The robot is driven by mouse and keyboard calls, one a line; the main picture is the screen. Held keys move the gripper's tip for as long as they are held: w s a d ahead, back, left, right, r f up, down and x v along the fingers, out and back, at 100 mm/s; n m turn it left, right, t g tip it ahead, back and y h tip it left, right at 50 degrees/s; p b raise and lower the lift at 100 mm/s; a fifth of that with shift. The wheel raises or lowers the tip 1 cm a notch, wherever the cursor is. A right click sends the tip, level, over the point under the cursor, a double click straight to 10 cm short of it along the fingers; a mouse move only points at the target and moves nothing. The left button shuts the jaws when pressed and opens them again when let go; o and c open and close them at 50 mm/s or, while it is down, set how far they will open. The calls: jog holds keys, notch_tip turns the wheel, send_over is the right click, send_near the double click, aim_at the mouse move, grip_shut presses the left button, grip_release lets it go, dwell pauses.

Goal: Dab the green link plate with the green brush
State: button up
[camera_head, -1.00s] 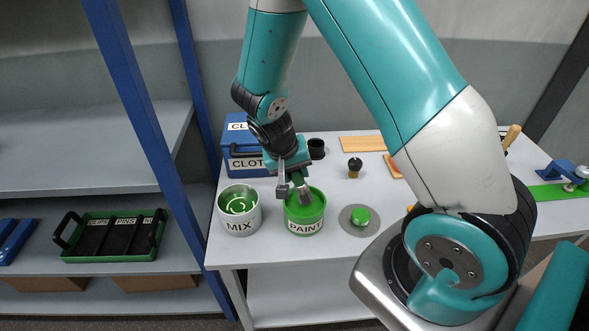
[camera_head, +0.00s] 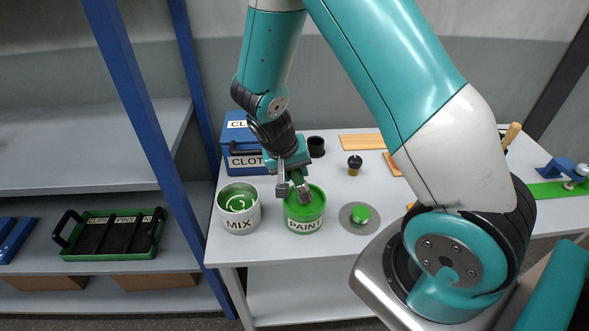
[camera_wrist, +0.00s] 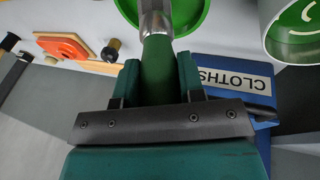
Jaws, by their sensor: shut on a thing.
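My gripper (camera_head: 293,188) is above the green PAINT pot (camera_head: 304,226), pointing down. In the wrist view its fingers (camera_wrist: 158,80) are shut on the dark green handle of the green brush (camera_wrist: 158,62). The brush's metal ferrule points toward the pot's green inside (camera_wrist: 190,12). The bristles are out of sight, so I cannot tell whether they touch the paint. A green round piece (camera_head: 361,214) lies on a grey disc (camera_head: 347,222) right of the pot. A long green strip (camera_head: 548,191) lies at the far right. I cannot tell which is the link plate.
A MIX pot (camera_head: 239,224) stands left of the paint. The blue CLOTHS box (camera_head: 240,147), a black cup (camera_head: 316,147) and a black-topped knob (camera_head: 354,165) are behind. A wooden board (camera_head: 362,142) is at the back. A blue shelf post (camera_head: 123,90) rises at left.

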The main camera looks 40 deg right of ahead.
jog(key=shift+f+b, duration=0.3)
jog(key=shift+f, duration=0.2)
dwell(1.0)
jog(key=shift+r, duration=0.1)
notch_tip(320, 180, up, 7)
jog(key=p, duration=0.5)
jog(key=shift+p, duration=0.35)
jog(key=shift+s, duration=0.1)
dwell(0.5)
